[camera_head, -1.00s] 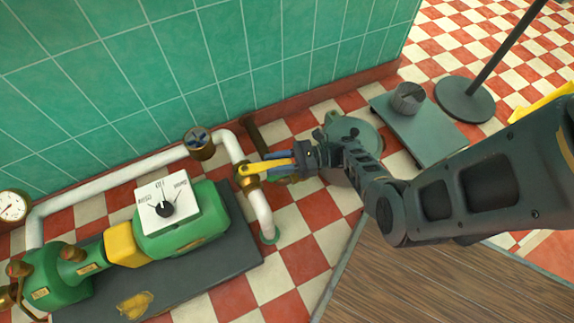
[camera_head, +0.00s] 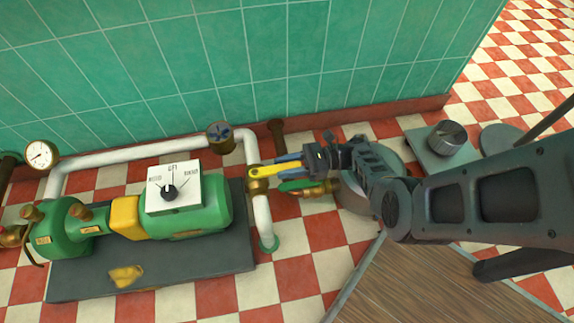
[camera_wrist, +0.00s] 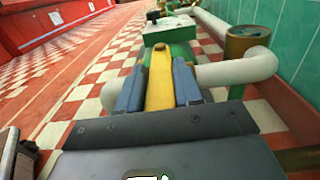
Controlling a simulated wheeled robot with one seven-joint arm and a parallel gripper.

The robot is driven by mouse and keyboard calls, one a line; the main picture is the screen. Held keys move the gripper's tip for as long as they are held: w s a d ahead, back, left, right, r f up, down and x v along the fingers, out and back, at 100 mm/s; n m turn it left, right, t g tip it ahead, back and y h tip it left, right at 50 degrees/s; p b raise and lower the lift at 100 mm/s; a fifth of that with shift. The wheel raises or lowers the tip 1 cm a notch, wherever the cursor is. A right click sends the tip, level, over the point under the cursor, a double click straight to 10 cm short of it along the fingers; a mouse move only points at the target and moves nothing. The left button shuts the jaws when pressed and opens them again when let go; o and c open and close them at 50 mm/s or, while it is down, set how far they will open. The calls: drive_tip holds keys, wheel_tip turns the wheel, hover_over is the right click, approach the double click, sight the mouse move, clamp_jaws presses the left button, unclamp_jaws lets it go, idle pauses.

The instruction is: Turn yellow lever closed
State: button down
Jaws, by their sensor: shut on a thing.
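The yellow lever (camera_head: 263,171) sits on a brass valve (camera_head: 257,186) on the white pipe, right of the green pump. In the head view it points right, away from the pipe, into my gripper (camera_head: 287,163). In the wrist view the yellow lever (camera_wrist: 159,78) runs between the two blue fingers of my gripper (camera_wrist: 158,88), which are shut on it from both sides. The lever's outer end is hidden by the gripper. The white pipe (camera_head: 262,218) runs down to the floor below the valve.
The green pump (camera_head: 212,212) with a white dial box (camera_head: 174,187) stands on a dark base at left. A green-handled brass tap (camera_head: 318,188) lies just below my gripper. A pressure gauge (camera_head: 41,155) is far left. The tiled wall rises behind.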

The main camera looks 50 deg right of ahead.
drive_tip(key=c, duration=0.8)
unclamp_jaws()
drive_tip(key=shift+w, duration=0.1)
drive_tip(key=shift+c, duration=0.2)
drive_tip(key=v, duration=0.8)
